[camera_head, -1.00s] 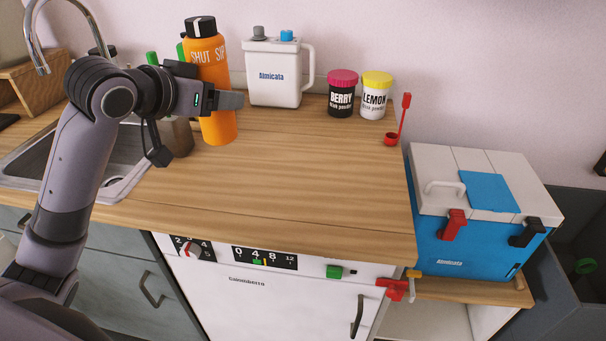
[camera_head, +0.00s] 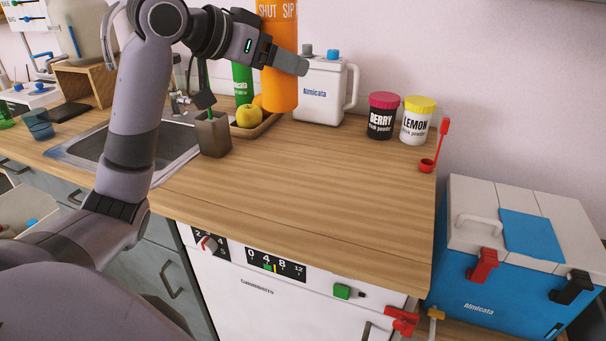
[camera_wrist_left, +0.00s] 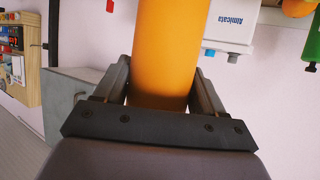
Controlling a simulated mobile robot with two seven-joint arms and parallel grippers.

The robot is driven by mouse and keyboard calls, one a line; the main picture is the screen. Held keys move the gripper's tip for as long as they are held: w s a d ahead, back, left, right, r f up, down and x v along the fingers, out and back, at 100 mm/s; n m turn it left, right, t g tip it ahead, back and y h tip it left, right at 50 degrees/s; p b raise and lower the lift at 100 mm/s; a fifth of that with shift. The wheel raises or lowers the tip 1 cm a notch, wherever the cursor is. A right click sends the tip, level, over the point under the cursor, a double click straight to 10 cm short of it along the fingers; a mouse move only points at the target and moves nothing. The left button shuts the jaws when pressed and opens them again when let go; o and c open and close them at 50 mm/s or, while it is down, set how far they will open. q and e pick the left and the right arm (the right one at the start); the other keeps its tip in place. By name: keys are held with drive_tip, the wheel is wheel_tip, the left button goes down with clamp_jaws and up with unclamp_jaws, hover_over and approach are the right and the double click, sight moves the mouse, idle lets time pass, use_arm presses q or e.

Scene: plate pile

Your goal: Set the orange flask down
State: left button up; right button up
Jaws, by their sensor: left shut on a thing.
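The orange flask (camera_head: 279,75) is upright in the head view, its top cut off by the picture's upper edge. My left gripper (camera_head: 290,60) is shut around its body. In the left wrist view the orange flask (camera_wrist_left: 170,50) stands between the two dark fingers (camera_wrist_left: 163,90). The flask's lower end appears in front of the white jug and the tray, seemingly raised above the wooden counter (camera_head: 310,180); the exact gap is hard to tell. My right gripper is not in view.
The white jug (camera_head: 322,95) stands just right of the flask. Berry (camera_head: 382,118) and lemon (camera_head: 416,122) jars and a red scoop (camera_head: 428,165) are farther right. A yellow fruit (camera_head: 249,117), green bottle (camera_head: 243,85) and brown cup (camera_head: 213,134) are left. The counter's middle is clear.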

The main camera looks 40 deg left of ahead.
use_arm(q)
drive_tip(key=shift+f+b, duration=1.85)
drive_tip(key=shift+f, duration=7.5)
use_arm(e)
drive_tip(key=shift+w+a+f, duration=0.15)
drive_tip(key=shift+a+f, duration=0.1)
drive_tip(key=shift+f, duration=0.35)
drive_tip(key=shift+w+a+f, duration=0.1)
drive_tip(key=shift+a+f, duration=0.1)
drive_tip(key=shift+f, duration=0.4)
use_arm(q)
drive_tip(key=shift+f, duration=0.15)
drive_tip(key=o, duration=1.5)
drive_tip(key=shift+f, duration=0.1)
drive_tip(key=shift+c, duration=0.2)
